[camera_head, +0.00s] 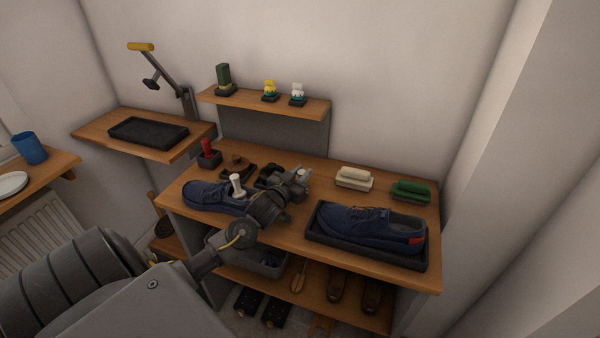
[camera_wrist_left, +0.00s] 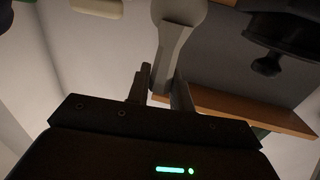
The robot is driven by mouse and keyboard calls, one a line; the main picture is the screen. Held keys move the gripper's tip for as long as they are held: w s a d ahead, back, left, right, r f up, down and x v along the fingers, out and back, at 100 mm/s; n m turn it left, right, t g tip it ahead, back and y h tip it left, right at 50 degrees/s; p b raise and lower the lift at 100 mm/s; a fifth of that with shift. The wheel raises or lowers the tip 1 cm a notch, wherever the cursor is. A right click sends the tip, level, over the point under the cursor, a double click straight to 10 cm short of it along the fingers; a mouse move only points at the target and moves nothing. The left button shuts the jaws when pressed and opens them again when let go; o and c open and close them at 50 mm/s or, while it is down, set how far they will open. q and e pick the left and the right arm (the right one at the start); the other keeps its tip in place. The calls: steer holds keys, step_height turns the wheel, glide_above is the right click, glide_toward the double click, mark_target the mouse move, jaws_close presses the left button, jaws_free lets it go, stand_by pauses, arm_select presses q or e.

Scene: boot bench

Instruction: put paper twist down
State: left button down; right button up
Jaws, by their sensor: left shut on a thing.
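My left gripper (camera_head: 302,180) is above the back middle of the bench. It is shut on the paper twist, a pale grey-white piece with a narrow stem and a wider rounded end. The paper twist (camera_wrist_left: 172,45) shows clearly between the fingers in the left wrist view; in the head view only a small pale part shows at the fingertips. A similar white knobbed piece (camera_head: 238,184) stands upright at the opening of the left blue shoe (camera_head: 205,196). My right gripper is not in view.
The other blue shoe (camera_head: 370,228) sits in a black tray (camera_head: 335,253) on the bench (camera_head: 285,248). A cream brush (camera_head: 354,178) and a green brush (camera_head: 411,191) lie at the back right.

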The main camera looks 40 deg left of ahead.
arm_select(q)
steer(key=shift+f, duration=0.15)
steer(key=c, duration=1.2)
jaws_free()
steer(key=shift+c, duration=0.2)
steer(key=shift+r, duration=0.25)
steer(key=s+d+b, duration=0.2)
steer(key=s, duration=1)
steer(key=shift+r, duration=0.15)
steer(key=shift+w, duration=0.1)
